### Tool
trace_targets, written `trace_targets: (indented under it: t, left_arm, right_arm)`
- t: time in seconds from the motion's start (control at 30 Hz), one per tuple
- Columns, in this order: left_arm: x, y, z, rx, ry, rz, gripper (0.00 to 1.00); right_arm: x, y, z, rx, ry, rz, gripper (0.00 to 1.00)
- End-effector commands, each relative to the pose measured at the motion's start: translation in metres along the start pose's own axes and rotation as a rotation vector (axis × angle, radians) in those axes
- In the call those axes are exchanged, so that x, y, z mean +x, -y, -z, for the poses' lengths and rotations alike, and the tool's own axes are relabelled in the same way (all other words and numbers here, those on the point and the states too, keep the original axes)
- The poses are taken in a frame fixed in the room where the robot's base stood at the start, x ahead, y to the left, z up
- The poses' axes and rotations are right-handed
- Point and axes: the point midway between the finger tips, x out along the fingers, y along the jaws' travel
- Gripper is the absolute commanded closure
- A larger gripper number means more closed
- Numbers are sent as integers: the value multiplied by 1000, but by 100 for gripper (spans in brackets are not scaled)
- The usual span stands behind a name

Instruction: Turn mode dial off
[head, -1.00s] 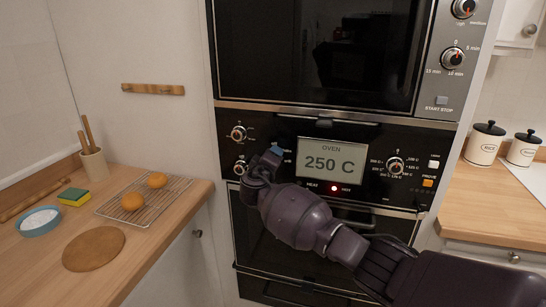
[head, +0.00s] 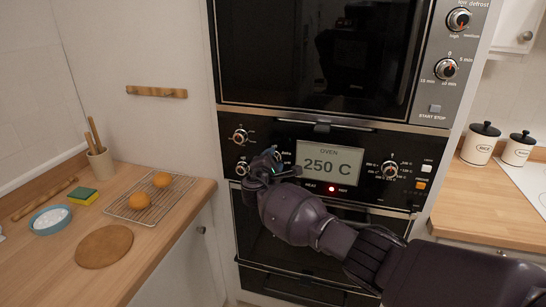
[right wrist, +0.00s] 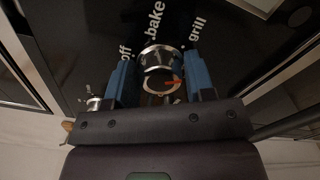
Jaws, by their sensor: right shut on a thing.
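The mode dial (right wrist: 160,62) is a round silver knob with an orange-red mark on its face, in the middle of the right wrist view. The printed words off, bake and grill fan out around it, and the mark lies toward the right of its face. My right gripper (head: 272,166) is at the oven panel; in the right wrist view its two blue fingers (right wrist: 160,82) are on either side of the dial, shut on it. In the head view the gripper hides the dial. My left gripper is not in view.
The black oven panel (head: 300,141) has a display reading 250 C (head: 328,165), a lit red light, two knobs at left and one at right (head: 390,170). A microwave door (head: 320,50) is above and an oven door below. The left counter (head: 150,200) holds a rack and a board.

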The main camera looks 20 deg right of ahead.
Motion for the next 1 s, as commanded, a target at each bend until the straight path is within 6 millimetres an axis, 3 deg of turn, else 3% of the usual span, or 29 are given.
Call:
trace_targets:
  t: [0.4, 1.0]
  left_arm:
    - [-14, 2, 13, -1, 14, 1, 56]
    - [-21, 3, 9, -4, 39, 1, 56]
  right_arm:
    - [-1, -2, 0, -398, -3, -1, 74]
    - [-1, -1, 2, -966, -2, 0, 74]
